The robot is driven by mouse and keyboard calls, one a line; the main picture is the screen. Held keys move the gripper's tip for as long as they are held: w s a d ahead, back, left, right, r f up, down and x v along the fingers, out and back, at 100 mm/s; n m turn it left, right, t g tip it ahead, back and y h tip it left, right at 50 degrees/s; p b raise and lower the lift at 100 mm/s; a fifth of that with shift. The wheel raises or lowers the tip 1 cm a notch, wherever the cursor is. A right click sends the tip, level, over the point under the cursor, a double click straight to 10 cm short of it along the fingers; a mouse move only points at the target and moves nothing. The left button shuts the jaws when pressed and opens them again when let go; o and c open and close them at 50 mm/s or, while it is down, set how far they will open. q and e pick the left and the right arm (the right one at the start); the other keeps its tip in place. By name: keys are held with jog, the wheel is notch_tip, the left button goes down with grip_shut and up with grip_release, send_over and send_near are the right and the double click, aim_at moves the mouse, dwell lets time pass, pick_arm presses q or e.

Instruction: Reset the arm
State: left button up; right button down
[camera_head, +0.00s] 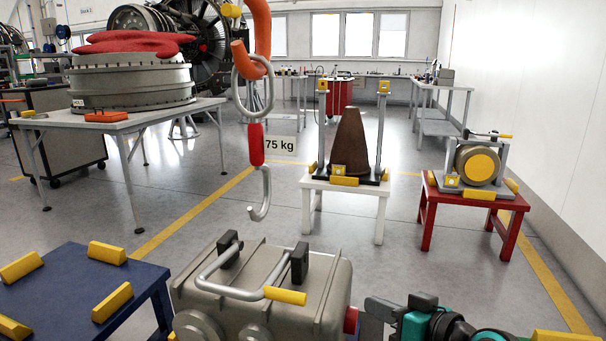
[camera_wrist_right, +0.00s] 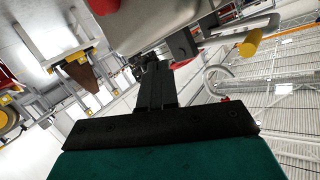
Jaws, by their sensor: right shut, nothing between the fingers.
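My right arm shows at the bottom of the head view, with its gripper (camera_head: 378,308) low beside the right end of a grey metal housing. In the right wrist view the black fingers (camera_wrist_right: 150,72) are together with nothing between them. The grey housing (camera_head: 300,268) has a bent tube handle with a yellow grip and a red part on its right end. It also shows at the top of the wrist view (camera_wrist_right: 150,22). The gripper appears apart from the housing, though the exact gap is hard to judge. My left gripper is not in view.
A grey hook (camera_head: 261,193) hangs from an orange hook above the housing. A blue table (camera_head: 70,285) with yellow blocks stands left. A white stand (camera_head: 345,187) holds a brown cone; a red stand (camera_head: 475,200) holds a round part. Floor between them is clear.

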jog(key=s+f+m+g+h, duration=0.1)
jog(key=s+f+h, duration=0.2)
jog(key=s+f, duration=0.55)
jog(key=s+f+h, duration=0.3)
jog(key=s+f, duration=0.3)
jog(key=s, duration=0.5)
pick_arm(q)
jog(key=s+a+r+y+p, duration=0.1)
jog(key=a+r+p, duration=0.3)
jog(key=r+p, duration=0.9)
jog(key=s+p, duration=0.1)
jog(key=p, duration=0.7)
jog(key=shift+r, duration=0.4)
pick_arm(e)
jog(key=s+d+r+h, duration=0.1)
jog(key=d+r, duration=0.3)
jog(key=r, duration=0.9)
jog(key=shift+d+r, duration=0.2)
jog(key=shift+r, duration=0.2)
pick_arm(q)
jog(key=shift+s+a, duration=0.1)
